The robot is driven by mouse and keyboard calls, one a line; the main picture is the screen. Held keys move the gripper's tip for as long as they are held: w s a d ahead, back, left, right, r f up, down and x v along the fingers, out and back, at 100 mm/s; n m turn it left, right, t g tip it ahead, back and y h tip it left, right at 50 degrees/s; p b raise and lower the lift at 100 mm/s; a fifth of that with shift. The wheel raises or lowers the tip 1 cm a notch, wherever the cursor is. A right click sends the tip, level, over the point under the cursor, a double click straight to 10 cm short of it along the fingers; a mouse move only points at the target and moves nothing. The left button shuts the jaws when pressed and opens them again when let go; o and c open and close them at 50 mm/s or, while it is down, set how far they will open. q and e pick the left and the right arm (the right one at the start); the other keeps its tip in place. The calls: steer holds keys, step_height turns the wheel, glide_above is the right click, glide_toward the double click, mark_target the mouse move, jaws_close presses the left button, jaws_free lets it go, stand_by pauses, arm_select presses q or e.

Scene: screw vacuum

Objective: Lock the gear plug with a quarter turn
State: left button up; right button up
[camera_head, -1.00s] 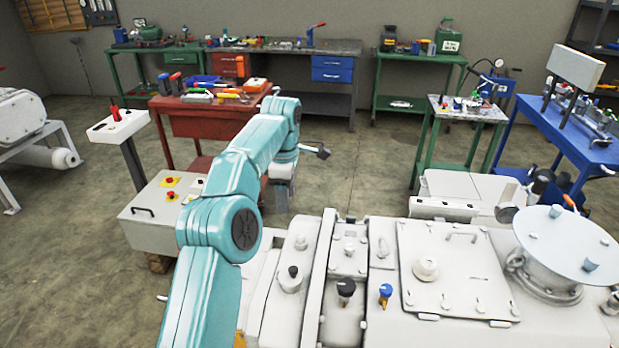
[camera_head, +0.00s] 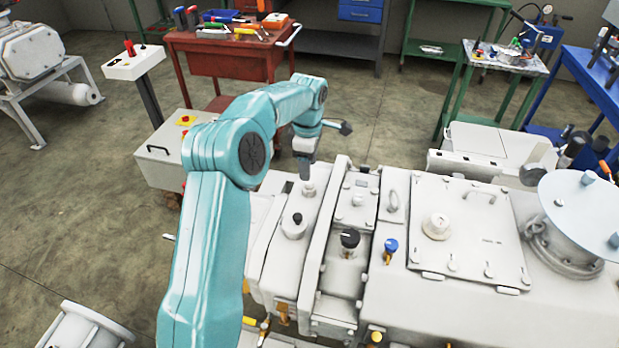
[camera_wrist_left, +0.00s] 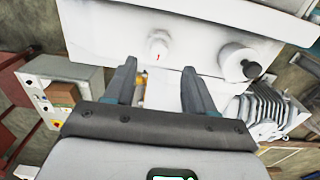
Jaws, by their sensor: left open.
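The white vacuum machine (camera_head: 470,270) fills the lower right of the head view. On its left end sit a small pale plug (camera_head: 308,188) and a round plug with a black knob (camera_head: 293,222); I cannot tell for certain which is the gear plug. In the left wrist view, the pale plug (camera_wrist_left: 158,46) carries a red mark, and the black-knobbed plug (camera_wrist_left: 238,64) is to its right. My left gripper (camera_head: 306,178) points down by the pale plug. In the wrist view its open fingers (camera_wrist_left: 159,68) stand either side of the pale plug's line, holding nothing; contact cannot be told.
A black knob (camera_head: 349,239) and a blue knob (camera_head: 390,245) stand on the machine to the right. A grey control box (camera_head: 165,150) and a red tool table (camera_head: 225,55) lie behind my arm. Open floor (camera_head: 80,200) is at the left.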

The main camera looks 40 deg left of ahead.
mark_target(309, 187)
arm_select(q)
step_height(309, 187, down, 5)
steer(key=shift+f, duration=0.1)
steer(key=shift+w+f, duration=0.15)
steer(key=shift+f, duration=0.15)
jaws_close()
steer(key=m+p, duration=0.1)
steer(key=m, duration=0.3)
steer(key=shift+r, duration=0.1)
steer(key=m, duration=0.5)
steer(key=shift+m+p, duration=0.4)
